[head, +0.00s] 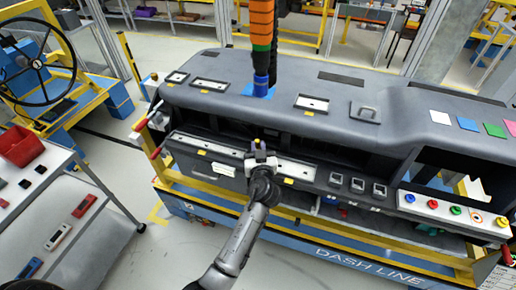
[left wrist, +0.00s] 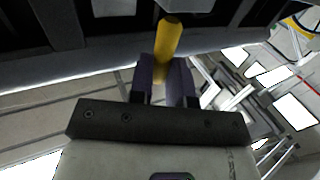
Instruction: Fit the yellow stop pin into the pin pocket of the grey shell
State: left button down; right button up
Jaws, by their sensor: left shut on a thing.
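The grey shell (head: 300,80) is the long dashboard body across the middle of the head view. My left gripper (head: 260,161) is at its front face, by the light strip with slots. It is shut on the yellow stop pin (head: 257,143), whose top sticks up above the fingers. In the left wrist view the yellow pin (left wrist: 168,38) stands between the dark purple finger pads (left wrist: 163,85), slightly tilted, its free end towards the dark shell structure. I cannot make out the pin pocket, or whether the pin touches the shell. My right gripper is not in view.
An orange column with a blue end (head: 261,80) stands over the shell top. A yellow frame (head: 330,240) carries the shell. Coloured buttons (head: 455,210) sit at the right. A cart with a red bin (head: 20,146) stands at the left. The floor between cart and frame is free.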

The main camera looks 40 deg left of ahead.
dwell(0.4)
pick_arm(q)
jog(key=shift+b, duration=0.4)
dwell(0.4)
jog(key=shift+b, duration=0.3)
dwell(0.4)
jog(key=shift+f+b, duration=0.65)
jog(key=shift+b, duration=0.1)
jog(key=shift+f+b, duration=0.8)
jog(key=shift+b, duration=0.1)
jog(key=shift+f+b, duration=0.6)
jog(key=shift+b, duration=0.1)
jog(key=c, duration=1)
grip_release()
